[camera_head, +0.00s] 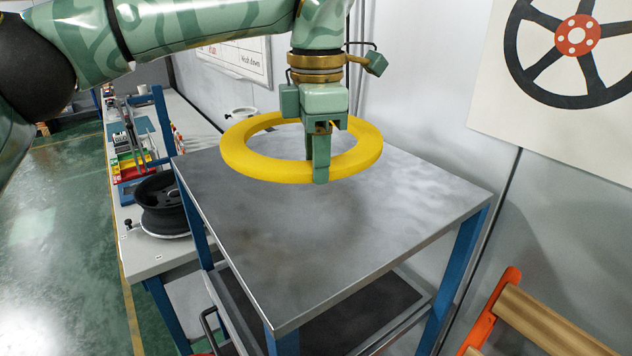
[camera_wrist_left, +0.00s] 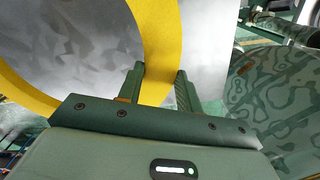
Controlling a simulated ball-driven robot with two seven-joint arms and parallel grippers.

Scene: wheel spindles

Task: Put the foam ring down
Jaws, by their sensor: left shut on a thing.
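The yellow foam ring (camera_head: 245,163) is held level above the grey metal tabletop in the head view. My left gripper (camera_head: 319,165) points down and is shut on the near part of the ring's band. In the left wrist view the yellow ring (camera_wrist_left: 156,45) passes between the two fingers of my left gripper (camera_wrist_left: 160,88). A soft dark shade lies on the tabletop below the ring, and the ring looks apart from the surface. My right gripper is in neither view.
The metal table (camera_head: 300,255) with blue legs is bare on top. A bench at the left holds a black wheel (camera_head: 163,205) and coloured bins (camera_head: 130,163). A wall with a wheel poster (camera_head: 560,60) stands behind. An orange-ended wooden roller (camera_head: 550,325) is at lower right.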

